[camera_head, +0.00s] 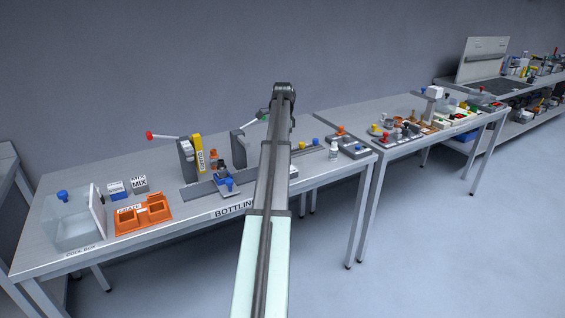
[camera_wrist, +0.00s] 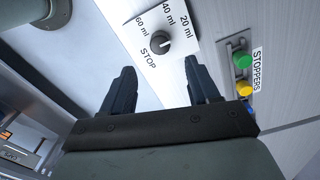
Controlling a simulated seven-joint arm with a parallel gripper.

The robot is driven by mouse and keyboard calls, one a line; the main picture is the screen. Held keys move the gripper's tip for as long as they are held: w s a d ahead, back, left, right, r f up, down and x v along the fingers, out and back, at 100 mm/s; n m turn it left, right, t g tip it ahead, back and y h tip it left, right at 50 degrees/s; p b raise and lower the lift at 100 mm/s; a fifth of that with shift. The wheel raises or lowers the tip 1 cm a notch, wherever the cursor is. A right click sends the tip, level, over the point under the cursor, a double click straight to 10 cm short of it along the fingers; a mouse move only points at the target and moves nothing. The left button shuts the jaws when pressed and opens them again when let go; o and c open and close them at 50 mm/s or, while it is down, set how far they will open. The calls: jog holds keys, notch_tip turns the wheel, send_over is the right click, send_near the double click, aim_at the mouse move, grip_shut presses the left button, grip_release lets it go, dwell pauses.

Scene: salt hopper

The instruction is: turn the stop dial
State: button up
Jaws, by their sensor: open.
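The stop dial (camera_wrist: 159,42) is a dark round knob with a pale pointer line, on a white plate (camera_wrist: 178,62) in the wrist view. The plate is marked 20 ml, 40 ml, 60 ml and STOP. My gripper (camera_wrist: 160,88) is open and empty, its two dark fingers apart, with the dial ahead of the gap between them and not touched. In the head view my arm (camera_head: 278,160) reaches over the bottling table and hides the dial and my fingertips.
Green (camera_wrist: 241,59) and yellow (camera_wrist: 244,88) stoppers sit beside the STOPPERS label (camera_wrist: 258,70), right of my fingers. On the bottling table stand an orange crate (camera_head: 128,226), a clear cool box (camera_head: 75,232) and a lever with a red knob (camera_head: 150,135). Another table stands to the right.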

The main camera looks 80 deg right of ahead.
notch_tip(320, 180, down, 9)
dwell(0.4)
jog(key=c, duration=1)
